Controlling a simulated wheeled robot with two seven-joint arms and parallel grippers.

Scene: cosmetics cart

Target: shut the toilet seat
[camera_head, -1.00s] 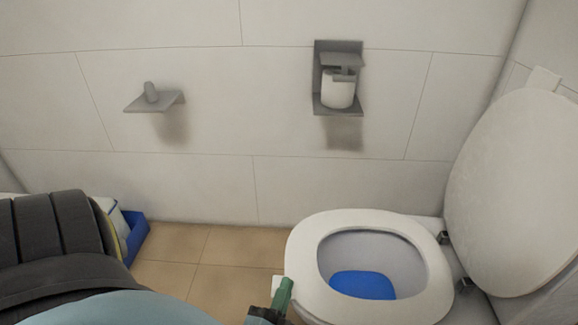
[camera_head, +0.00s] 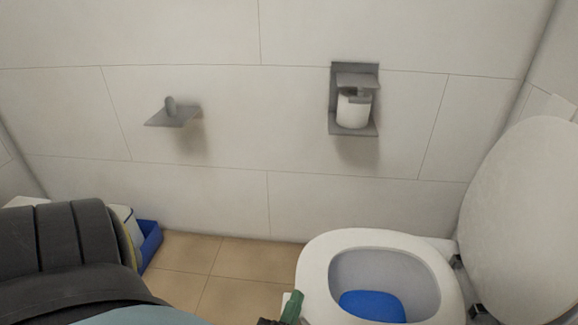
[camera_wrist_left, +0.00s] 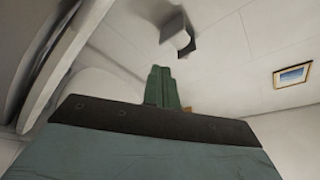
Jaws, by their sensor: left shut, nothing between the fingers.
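The white toilet (camera_head: 314,270) stands at the lower right in the head view. Its large oval lid (camera_head: 525,215) is raised and leans back at the right edge. A white ring lies flat around the bowl opening, with blue water (camera_head: 372,305) inside. Dark hinges join ring and lid. My left gripper (camera_head: 292,306) has green fingers and is at the bottom edge, beside the left front of the ring; I cannot tell whether it touches. In the left wrist view its fingers (camera_wrist_left: 161,88) are together and empty. Pale curved edges, apparently the toilet's, show at the left there. My right gripper is not in view.
A grey paper holder with a white roll (camera_head: 353,111) and a small grey shelf (camera_head: 174,116) are on the tiled wall. A blue bin (camera_head: 150,241) stands at the lower left. Tan floor (camera_head: 225,266) is clear between. A framed picture (camera_wrist_left: 293,75) hangs on a wall.

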